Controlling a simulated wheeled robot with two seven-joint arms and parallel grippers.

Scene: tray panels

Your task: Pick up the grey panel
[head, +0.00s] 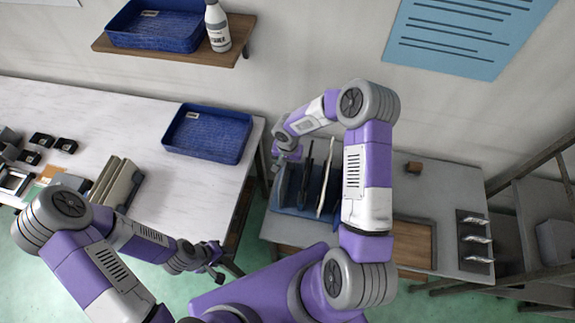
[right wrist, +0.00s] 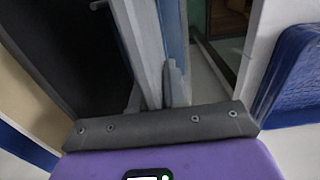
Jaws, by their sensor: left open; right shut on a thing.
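A blue rack (head: 292,212) on the right-hand table holds upright panels, among them a dark panel (head: 305,172) and a white panel (head: 326,178). My right gripper (head: 283,160) is at the rack's left end. In the right wrist view, its fingers (right wrist: 157,88) are shut on the edge of a grey panel (right wrist: 146,35). A black panel (right wrist: 65,45) stands to the left of it and a blue rack wall (right wrist: 174,30) close on its right. In the head view I cannot clearly make out the grey panel. My left gripper (head: 212,262) is open and empty, low beside the left table.
The left table (head: 110,108) carries a blue tray (head: 207,133), beige upright panels (head: 117,184) and small dark parts (head: 40,141). A shelf (head: 180,55) with a blue tray (head: 155,25) and a white bottle (head: 217,27) hangs above.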

